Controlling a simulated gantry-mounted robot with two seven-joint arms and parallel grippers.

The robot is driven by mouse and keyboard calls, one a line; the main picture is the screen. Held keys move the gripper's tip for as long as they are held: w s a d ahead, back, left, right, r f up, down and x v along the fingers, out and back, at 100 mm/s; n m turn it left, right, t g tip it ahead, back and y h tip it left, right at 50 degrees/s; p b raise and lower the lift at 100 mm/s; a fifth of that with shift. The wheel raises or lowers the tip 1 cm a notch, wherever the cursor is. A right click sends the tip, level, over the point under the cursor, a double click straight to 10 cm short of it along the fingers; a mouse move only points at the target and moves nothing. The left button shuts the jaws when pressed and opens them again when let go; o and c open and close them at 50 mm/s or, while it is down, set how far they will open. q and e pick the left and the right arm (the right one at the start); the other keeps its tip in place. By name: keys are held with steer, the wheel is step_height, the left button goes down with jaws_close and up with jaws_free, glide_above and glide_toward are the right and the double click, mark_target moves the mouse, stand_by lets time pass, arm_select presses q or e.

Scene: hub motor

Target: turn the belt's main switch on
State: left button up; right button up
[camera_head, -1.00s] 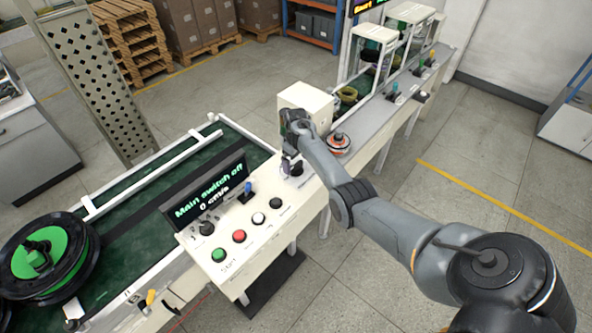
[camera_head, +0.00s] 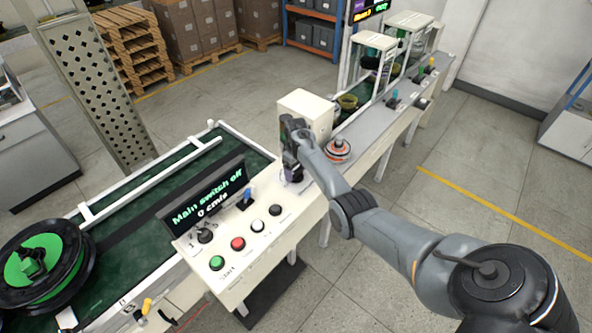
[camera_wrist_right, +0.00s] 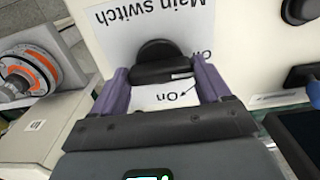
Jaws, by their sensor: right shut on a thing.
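The main switch is a black rotary knob (camera_wrist_right: 157,62) on a white panel, with printed labels "Main switch", "Off" and "On" seen upside down in the right wrist view. My right gripper (camera_wrist_right: 162,78) is shut on this knob, with a purple finger on each side. In the head view my right gripper (camera_head: 293,174) is at the far end of the control panel (camera_head: 228,283) and hides most of the switch. The display (camera_head: 207,199) reads "Main switch off" and "0 cm/s". My left gripper is not in view.
Green (camera_head: 217,263), red (camera_head: 238,244), white (camera_head: 257,225) and black (camera_head: 275,210) buttons line the panel near a blue-topped lever (camera_head: 247,197). A white box (camera_head: 306,112) stands just behind the gripper. An orange-and-white hub (camera_head: 338,150) sits close to its right.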

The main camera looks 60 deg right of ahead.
steer(key=shift+m, duration=0.3)
steer(key=m+p, duration=0.2)
steer(key=shift+r+m, duration=0.1)
steer(key=shift+m, duration=0.2)
steer(key=m+p, duration=0.1)
steer(key=m, duration=0.3)
steer(key=shift+m, duration=0.3)
steer(key=m, duration=1)
steer(key=shift+b, duration=0.3)
steer(key=o, duration=1)
